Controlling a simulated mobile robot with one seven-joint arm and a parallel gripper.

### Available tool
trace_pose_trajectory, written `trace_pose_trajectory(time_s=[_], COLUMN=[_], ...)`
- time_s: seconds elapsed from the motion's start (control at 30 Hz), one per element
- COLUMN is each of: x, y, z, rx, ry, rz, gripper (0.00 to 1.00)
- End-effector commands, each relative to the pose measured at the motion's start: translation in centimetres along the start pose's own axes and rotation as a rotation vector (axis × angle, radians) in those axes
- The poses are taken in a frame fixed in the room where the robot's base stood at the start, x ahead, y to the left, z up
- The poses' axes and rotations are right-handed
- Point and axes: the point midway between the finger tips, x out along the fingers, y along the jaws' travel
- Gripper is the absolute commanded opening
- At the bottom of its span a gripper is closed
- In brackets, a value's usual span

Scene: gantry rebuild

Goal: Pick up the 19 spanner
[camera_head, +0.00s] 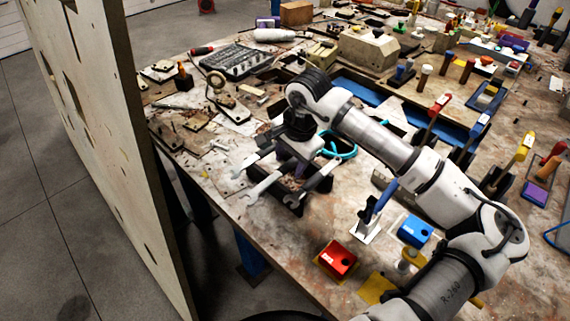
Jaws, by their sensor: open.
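Several silver open-ended spanners stick out of a dark holder (290,200) near the table's left front edge. One spanner (262,183) points left, and another shorter spanner end (243,168) shows behind it. A further spanner end (325,178) shows on the right side. Size marks are too small to read, so I cannot tell which is the 19 spanner. My gripper (299,160) is over the holder, pointing down, close to the spanners. It is open. Its fingertips are partly hidden by the wrist, and I cannot tell whether they touch a spanner.
A tall wooden panel (105,140) stands at the left. A teal ring (340,146) lies behind my wrist. The table is cluttered.

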Motion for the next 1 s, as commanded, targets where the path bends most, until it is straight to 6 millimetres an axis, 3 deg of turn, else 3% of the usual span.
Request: trace_pose_trajectory(time_s=[0.2,0.57,1.0], x=[0.11,0.07,-0.03], y=[0.01,0.01,-0.02], z=[0.00,0.00,-0.02], rx=[0.000,0.000,0.000], ry=[0.000,0.000,0.001], rz=[0.000,-0.001,-0.001], gripper=[0.46,0.00,0.00])
